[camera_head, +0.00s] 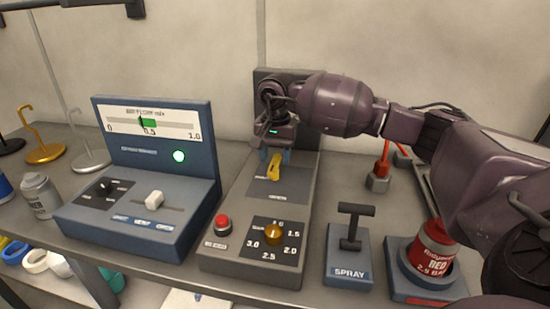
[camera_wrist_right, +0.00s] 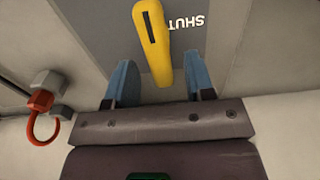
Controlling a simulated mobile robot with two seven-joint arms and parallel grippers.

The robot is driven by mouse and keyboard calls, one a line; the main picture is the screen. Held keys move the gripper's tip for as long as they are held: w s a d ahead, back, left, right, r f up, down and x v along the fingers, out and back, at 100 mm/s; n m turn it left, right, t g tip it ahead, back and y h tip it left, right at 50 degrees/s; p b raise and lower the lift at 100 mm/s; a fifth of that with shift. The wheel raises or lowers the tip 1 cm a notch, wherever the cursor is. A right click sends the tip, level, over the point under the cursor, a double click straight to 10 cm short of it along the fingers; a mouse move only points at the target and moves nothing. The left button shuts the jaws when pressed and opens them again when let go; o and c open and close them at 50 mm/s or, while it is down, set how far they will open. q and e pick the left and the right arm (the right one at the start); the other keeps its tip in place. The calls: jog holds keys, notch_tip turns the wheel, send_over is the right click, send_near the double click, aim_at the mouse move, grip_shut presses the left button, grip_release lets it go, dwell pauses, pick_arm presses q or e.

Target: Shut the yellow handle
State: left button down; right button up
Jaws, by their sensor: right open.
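The yellow handle (camera_head: 274,167) stands on the grey control box (camera_head: 237,208) in the middle of the bench. In the right wrist view the handle (camera_wrist_right: 153,40) reaches between the two blue fingertips of my right gripper (camera_wrist_right: 160,85), beside the word SHUT on the dark plate (camera_wrist_right: 205,50). The right gripper (camera_head: 275,156) is open, with a finger on each side of the handle's near end and a visible gap to both. My left gripper is not in view.
A blue box (camera_head: 140,215) with a gauge panel and green light stands left. A red button (camera_head: 222,222) and orange knob (camera_head: 274,233) sit at the box's front. The SPRAY lever (camera_head: 352,225) and red can (camera_head: 432,250) stand right, below my right arm.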

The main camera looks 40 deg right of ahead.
jog(key=shift+f, duration=0.45)
grip_shut()
